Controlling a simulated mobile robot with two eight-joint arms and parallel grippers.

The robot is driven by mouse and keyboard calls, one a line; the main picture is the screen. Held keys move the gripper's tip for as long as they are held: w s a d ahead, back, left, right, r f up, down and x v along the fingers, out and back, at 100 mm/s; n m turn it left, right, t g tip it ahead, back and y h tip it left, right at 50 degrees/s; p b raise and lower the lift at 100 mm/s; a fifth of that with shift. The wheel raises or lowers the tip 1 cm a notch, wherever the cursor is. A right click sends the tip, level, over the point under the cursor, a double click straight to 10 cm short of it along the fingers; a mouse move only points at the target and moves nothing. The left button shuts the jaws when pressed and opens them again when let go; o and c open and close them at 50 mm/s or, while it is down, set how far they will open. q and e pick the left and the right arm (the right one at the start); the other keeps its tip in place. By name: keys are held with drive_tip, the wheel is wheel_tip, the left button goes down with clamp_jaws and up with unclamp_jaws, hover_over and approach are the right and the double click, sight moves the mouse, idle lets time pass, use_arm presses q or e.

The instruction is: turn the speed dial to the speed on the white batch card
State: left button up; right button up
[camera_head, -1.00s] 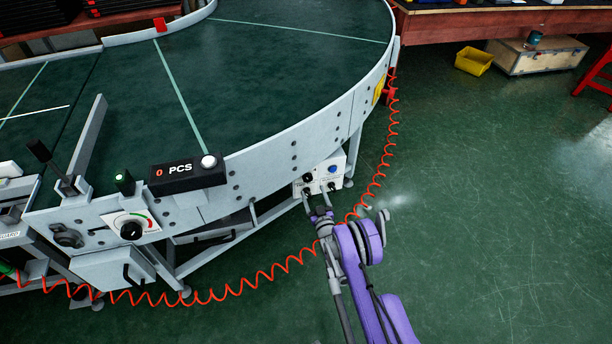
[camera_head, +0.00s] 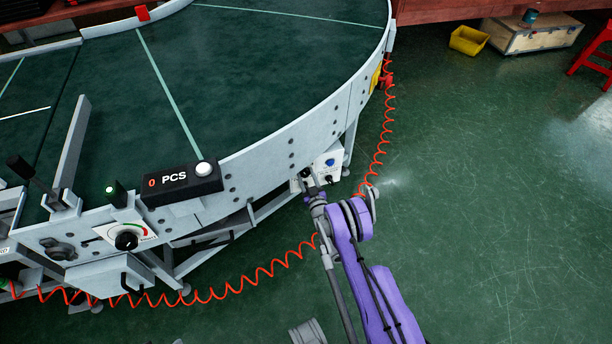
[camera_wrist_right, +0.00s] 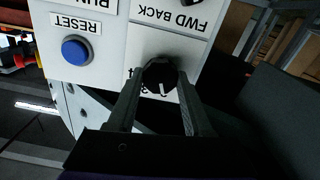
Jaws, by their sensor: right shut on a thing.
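A white control box (camera_head: 336,153) is mounted under the curved conveyor's rim. In the right wrist view its face shows a black dial (camera_wrist_right: 160,75) with a white pointer line, below upside-down FWD BACK lettering. Characters around the dial are partly hidden by the fingers. My right gripper (camera_wrist_right: 161,88) is shut on this dial, one finger on each side; in the head view the right gripper (camera_head: 309,187) reaches the box's lower left. Another black dial (camera_head: 126,240), with a green and red arc, sits on the conveyor's front panel. I cannot make out a white batch card. My left gripper is out of view.
A blue RESET button (camera_wrist_right: 76,49) is beside the held dial. An orange coiled hose (camera_head: 262,274) runs along the floor near my right arm. A black PCS counter (camera_head: 180,182) stands on the rim. The green floor to the right is mostly clear.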

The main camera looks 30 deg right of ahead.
clamp_jaws()
drive_tip(key=m+b, duration=0.2)
drive_tip(key=m, duration=0.1)
drive_tip(key=shift+d, duration=0.1)
drive_tip(key=m+b, duration=0.1)
drive_tip(key=m, duration=0.3)
drive_tip(key=m+b, duration=0.1)
drive_tip(key=m, duration=0.4)
drive_tip(key=shift+d, duration=0.1)
drive_tip(key=m, duration=0.5)
drive_tip(key=shift+m, duration=0.4)
